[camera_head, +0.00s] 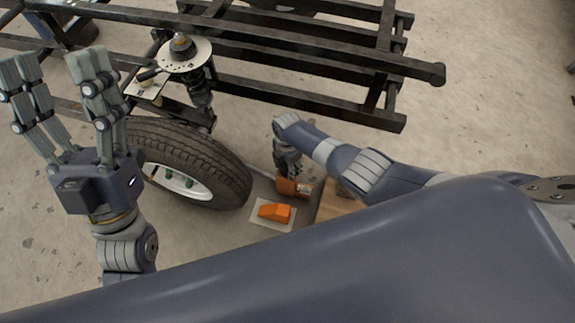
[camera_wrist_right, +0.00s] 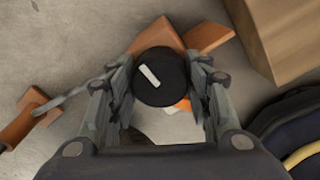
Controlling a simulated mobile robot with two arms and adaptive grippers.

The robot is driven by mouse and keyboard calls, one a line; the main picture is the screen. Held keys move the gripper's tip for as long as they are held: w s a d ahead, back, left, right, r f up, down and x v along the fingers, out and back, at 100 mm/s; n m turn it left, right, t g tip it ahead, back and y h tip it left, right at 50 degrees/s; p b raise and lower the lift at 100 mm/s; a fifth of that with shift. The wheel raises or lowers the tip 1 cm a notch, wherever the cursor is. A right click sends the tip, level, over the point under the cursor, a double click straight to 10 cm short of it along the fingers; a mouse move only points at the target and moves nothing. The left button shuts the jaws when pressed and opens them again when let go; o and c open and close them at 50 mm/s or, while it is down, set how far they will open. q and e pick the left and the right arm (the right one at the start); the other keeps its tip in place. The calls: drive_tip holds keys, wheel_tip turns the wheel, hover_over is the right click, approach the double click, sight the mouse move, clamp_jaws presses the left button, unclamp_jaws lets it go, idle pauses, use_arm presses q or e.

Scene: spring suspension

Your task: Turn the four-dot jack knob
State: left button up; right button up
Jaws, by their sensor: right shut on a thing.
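A round black knob (camera_wrist_right: 160,85) with one white bar mark on its face is between the fingers of my right gripper (camera_wrist_right: 161,92) in the right wrist view. The gripper is shut on it. No dots can be made out on the knob. Orange-brown jack parts (camera_wrist_right: 158,36) lie beneath and behind it. In the head view my right gripper (camera_head: 287,170) reaches down beside the tire, over the orange jack body (camera_head: 292,187); the knob is hidden there. My left gripper (camera_head: 70,95) is raised at the left, fingers spread, open and empty.
A wheel with a black tire (camera_head: 215,160) stands left of the jack, below a dark steel frame (camera_head: 300,65) and the suspension strut (camera_head: 201,92). An orange wedge (camera_head: 274,212) rests on a pale plate. A cardboard box (camera_wrist_right: 285,35) is close on the right.

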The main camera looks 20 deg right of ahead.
drive_tip(key=shift+s, duration=0.1)
drive_tip(key=o, duration=1.1)
drive_tip(key=shift+f, duration=0.1)
drive_tip(key=shift+c, duration=0.2)
drive_tip(key=shift+r, duration=0.2)
wheel_tip(320, 180, up, 12)
drive_tip(key=shift+f, duration=0.15)
